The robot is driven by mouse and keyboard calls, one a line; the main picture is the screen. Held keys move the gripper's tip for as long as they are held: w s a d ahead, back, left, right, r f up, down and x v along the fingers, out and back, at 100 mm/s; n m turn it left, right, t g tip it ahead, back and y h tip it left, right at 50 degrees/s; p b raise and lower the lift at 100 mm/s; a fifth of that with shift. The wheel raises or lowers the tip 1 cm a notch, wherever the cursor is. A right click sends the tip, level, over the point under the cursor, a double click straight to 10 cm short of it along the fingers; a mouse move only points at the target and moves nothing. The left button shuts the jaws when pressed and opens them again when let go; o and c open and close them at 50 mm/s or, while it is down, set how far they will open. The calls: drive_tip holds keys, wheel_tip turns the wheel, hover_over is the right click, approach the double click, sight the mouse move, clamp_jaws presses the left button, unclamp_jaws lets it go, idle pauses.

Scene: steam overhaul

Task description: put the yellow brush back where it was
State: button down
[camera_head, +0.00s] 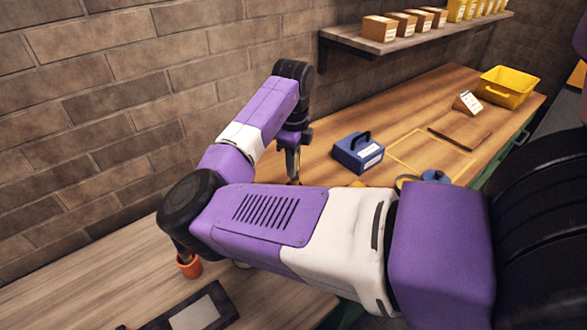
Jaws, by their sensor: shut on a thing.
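My gripper (293,150) points down over the wooden bench, left of the blue box, and is small in view. It is shut on a narrow thing with yellow on it, which I take to be the yellow brush (297,166). The brush's lower end is partly hidden behind my forearm, so I cannot tell whether it touches the bench. An orange cup (190,267) stands on the paler worktop at the lower left, partly beside my elbow. A dark thing shows just above its rim.
A blue box (358,152) with a black handle stands by a yellow outline (419,171). A brown board (459,135), a labelled block (467,102) and a yellow bin (507,87) lie beyond. A wall shelf (352,40) holds boxes. A dark-framed panel (196,314) lies at lower left.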

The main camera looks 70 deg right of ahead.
drive_tip(key=shift+f, duration=1)
drive_tip(key=shift+f, duration=0.2)
drive_tip(key=c, duration=1.3)
unclamp_jaws()
wheel_tip(320, 180, up, 12)
drive_tip(key=shift+r+b, duration=0.2)
drive_tip(key=shift+b, duration=0.7)
